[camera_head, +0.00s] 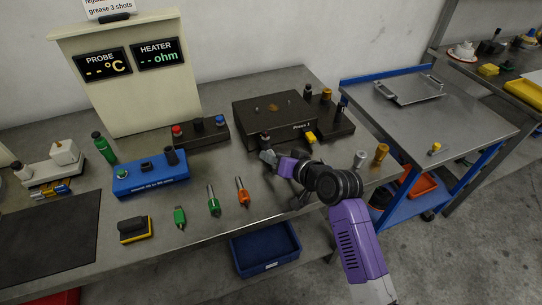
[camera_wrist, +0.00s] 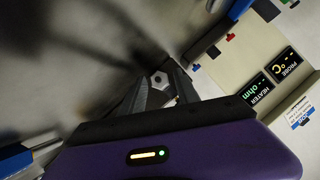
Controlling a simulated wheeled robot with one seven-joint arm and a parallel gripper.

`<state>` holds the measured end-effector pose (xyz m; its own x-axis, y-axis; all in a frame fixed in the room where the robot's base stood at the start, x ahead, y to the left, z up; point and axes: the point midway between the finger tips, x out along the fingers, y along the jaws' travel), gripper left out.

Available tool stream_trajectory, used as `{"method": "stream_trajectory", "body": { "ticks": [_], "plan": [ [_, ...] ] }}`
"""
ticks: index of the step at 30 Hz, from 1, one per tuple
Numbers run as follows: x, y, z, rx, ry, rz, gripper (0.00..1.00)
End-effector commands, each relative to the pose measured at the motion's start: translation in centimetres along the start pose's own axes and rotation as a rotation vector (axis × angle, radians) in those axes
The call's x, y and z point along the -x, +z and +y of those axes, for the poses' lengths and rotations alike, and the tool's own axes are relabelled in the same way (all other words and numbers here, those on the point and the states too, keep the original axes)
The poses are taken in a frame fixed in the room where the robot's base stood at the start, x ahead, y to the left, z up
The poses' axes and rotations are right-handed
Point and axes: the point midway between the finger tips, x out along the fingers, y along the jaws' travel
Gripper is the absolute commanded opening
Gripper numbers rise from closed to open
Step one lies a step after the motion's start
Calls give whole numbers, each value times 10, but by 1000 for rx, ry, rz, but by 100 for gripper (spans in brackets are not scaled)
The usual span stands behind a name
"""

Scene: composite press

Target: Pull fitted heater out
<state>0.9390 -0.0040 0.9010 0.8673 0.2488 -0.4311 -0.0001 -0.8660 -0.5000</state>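The press (camera_head: 272,113), a dark block labelled "Press 1", sits on the metal bench. A small dark post (camera_head: 265,137) stands at its front left corner. My gripper (camera_head: 267,156) is low in front of that corner, close to the post. In the wrist view my gripper (camera_wrist: 160,82) has its fingers apart, with a small grey hex-shaped end (camera_wrist: 158,77) between the tips. I cannot tell whether the fingers touch it, nor whether it is the heater. The display panel (camera_head: 126,72) shows dashes for both PROBE and HEATER.
A yellow part (camera_head: 310,137) sits at the press's front right. Several loose tools, including an orange-handled one (camera_head: 241,190), lie left of my arm. A grey fitting (camera_head: 360,159) and a brass fitting (camera_head: 381,152) stand to its right. A blue bin (camera_head: 264,249) is below the bench.

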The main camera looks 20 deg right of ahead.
Motion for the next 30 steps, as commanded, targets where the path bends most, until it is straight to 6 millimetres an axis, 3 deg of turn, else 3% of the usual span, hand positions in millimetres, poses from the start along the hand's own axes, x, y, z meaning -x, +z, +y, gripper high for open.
{"method": "stream_trajectory", "body": {
  "ticks": [1, 5, 6, 16, 30],
  "plan": [
    [0, 0, 0, 0, 0, 0, 28],
    [0, 0, 0, 0, 0, 0, 3],
    [0, 0, 0, 0, 0, 0, 0],
    [1, 0, 0, 0, 0, 0, 0],
    [19, 10, 0, 0, -1, 1, 0]
  ]
}}
